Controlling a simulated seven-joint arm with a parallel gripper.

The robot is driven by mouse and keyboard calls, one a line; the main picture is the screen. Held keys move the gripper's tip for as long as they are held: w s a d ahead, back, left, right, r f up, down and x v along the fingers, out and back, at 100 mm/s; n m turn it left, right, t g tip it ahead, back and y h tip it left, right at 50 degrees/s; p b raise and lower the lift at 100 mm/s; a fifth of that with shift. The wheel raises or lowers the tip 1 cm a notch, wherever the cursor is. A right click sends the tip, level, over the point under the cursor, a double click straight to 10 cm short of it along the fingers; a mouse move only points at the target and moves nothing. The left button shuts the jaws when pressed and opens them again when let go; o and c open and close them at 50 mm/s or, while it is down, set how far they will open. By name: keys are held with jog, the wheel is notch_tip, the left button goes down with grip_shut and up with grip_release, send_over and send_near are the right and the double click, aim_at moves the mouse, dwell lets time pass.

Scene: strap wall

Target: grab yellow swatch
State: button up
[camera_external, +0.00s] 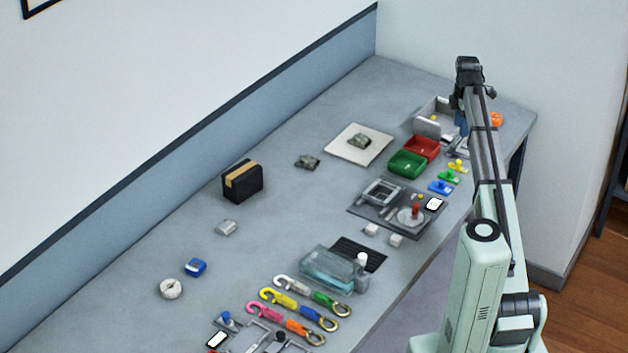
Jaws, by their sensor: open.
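I cannot tell for sure which thing is the yellow swatch. A yellow strap-like piece (279,298) with a metal hook lies in the front row, between a white piece (292,285) and a pink one (264,311). A small yellow piece (458,167) lies near the right edge of the table, beyond a green one (447,177) and a blue one (440,187). My gripper (470,78) is at the dark far end of my raised arm, over the far right of the table, apart from both yellow pieces. It is open; its fingers are hard to make out.
Red (424,147) and green (407,163) trays stand at the right, beside a dark mat (362,212) with tools. A clear box (327,270) stands near the front. A black box (242,181) stands by the back wall. The table's left middle is mostly clear.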

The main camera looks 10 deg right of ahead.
send_over(459, 161)
jog(key=shift+n, duration=0.3)
jog(key=f, duration=0.8)
jog(key=shift+a+f, duration=0.3)
jog(key=shift+f, duration=0.05)
jog(key=shift+d+f, duration=0.2)
jog(key=shift+f, duration=2.4)
jog(key=shift+c, duration=0.2)
grip_shut()
